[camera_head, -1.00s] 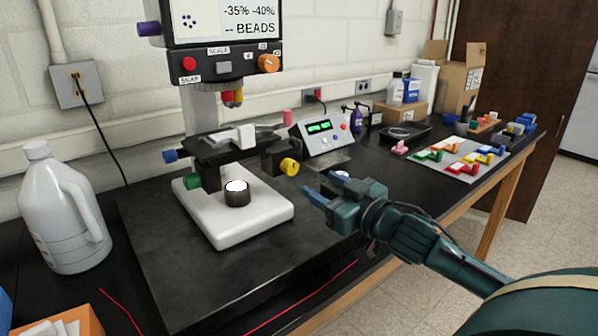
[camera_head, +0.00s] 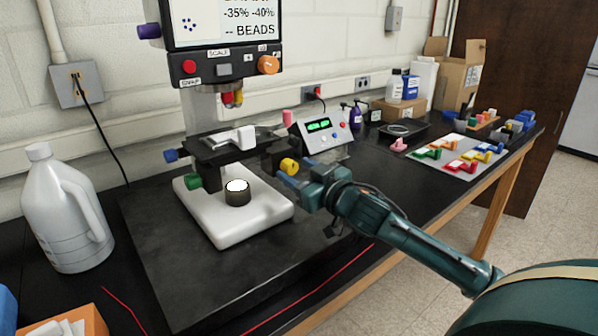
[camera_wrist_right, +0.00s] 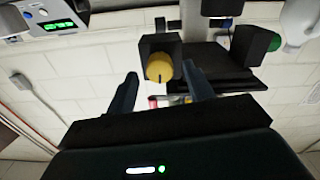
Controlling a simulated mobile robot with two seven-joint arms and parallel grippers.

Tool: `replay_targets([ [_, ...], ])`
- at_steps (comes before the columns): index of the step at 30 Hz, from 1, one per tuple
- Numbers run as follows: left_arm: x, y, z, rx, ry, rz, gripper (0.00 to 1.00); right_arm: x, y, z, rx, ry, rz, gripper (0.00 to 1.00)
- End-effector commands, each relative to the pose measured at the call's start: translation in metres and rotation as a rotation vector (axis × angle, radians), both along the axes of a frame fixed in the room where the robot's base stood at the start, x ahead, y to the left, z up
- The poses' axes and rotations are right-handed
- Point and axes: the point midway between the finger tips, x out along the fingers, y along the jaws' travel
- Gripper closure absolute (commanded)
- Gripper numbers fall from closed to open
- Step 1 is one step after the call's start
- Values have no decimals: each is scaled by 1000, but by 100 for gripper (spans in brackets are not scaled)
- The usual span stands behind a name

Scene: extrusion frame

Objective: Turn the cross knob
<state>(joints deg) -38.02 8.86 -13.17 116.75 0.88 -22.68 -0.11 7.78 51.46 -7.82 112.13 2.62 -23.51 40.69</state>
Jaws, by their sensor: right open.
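A microscope-like stand carries a dark stage (camera_head: 222,150) on a white base (camera_head: 262,214). A yellow knob (camera_head: 289,166) sits on a dark block at the stage's right side. A green knob (camera_head: 192,181) and a blue knob (camera_head: 171,156) are on its left. No label shows which is the cross knob. My right gripper (camera_head: 290,180) is open and empty, close to the yellow knob. In the right wrist view the yellow knob (camera_wrist_right: 159,67) appears between the two spread fingers, with gaps on both sides. My left gripper is out of view.
A display unit with an orange knob (camera_head: 268,65) hangs above the stage. A control box (camera_head: 322,130) stands behind my right gripper. A white jug (camera_head: 63,215) is at left.

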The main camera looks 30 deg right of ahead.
Motion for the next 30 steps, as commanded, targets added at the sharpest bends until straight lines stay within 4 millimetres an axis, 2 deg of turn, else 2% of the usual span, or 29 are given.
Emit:
replay_targets([
  [2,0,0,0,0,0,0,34,0,0,0,0,0,0,49],
  [18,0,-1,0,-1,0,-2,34,0,0,0,0,0,0,92],
  [30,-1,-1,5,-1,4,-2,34,0,0,1,-95,-7,1,92],
])
